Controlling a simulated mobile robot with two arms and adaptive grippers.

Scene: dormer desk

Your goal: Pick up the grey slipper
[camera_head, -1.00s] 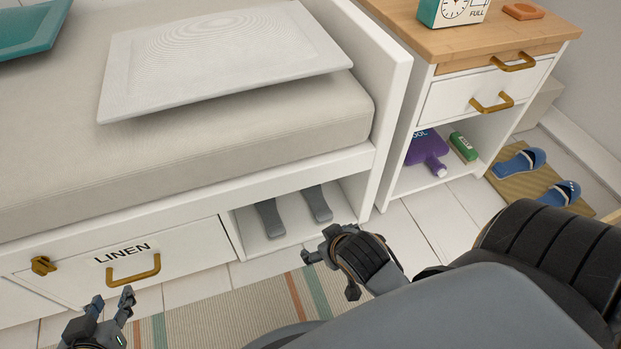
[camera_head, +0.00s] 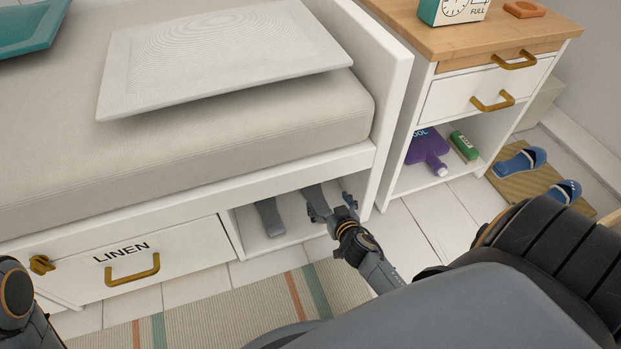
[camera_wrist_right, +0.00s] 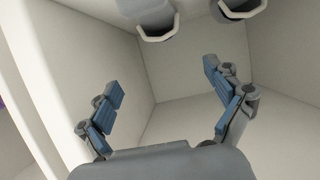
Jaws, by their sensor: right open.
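Two grey slippers lie side by side in the open compartment under the bed: the left slipper (camera_head: 269,217) and the right slipper (camera_head: 313,194). My right gripper (camera_head: 332,212) is at the compartment's opening, in front of the right slipper, and partly hides it. In the right wrist view my right gripper (camera_wrist_right: 165,88) is open and empty, its blue pads wide apart. There, one grey slipper (camera_wrist_right: 152,16) and the other grey slipper (camera_wrist_right: 241,8) show at the top edge, beyond the fingertips and cut off by the frame. My left gripper is out of view.
The compartment's side wall and bed end panel (camera_head: 392,110) stand close to my right gripper. A LINEN drawer (camera_head: 180,262) is to the left. A nightstand (camera_head: 428,102) and blue sandals on a mat (camera_head: 515,188) are to the right. A striped rug (camera_head: 240,312) lies in front.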

